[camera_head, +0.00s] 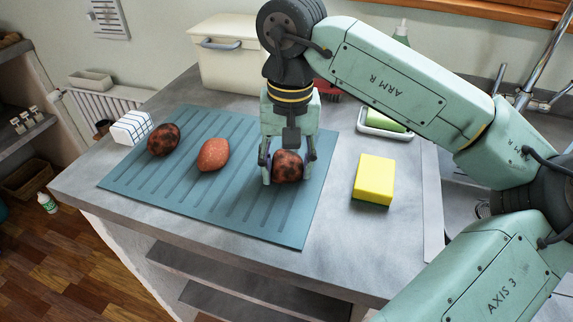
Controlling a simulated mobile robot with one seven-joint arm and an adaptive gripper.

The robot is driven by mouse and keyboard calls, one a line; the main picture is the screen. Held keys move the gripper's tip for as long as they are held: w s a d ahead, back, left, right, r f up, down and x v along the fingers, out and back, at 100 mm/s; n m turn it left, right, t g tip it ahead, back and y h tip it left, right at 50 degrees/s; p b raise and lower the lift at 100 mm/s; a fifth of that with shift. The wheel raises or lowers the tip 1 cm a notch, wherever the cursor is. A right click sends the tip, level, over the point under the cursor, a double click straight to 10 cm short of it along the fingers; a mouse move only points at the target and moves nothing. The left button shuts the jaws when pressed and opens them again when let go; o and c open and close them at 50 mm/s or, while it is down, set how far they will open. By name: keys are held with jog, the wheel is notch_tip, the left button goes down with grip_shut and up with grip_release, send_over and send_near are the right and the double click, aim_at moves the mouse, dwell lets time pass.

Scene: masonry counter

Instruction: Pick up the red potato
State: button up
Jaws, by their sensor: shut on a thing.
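My gripper (288,178) points down at the right part of the blue ribbed mat (240,222). Its fingers are shut on a round potato (287,165), red-brown with dark blotches, one finger on each side. The potato is at or just above the mat; I cannot tell if it touches. A smoother orange-red potato-like item (213,155) lies on the mat in the middle, left of my gripper. Another dark-blotched red-brown potato (163,140) lies farther left on the mat. I cannot tell for sure which of these is called the red potato.
A yellow sponge (374,178) lies right of the mat. Behind it is a white dish (385,126) with a green item. A white checked block (131,128) sits at the mat's left edge. A cream bin (225,65) stands behind. The mat's front is clear.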

jog(key=c, duration=0.5)
jog(key=shift+r, duration=0.15)
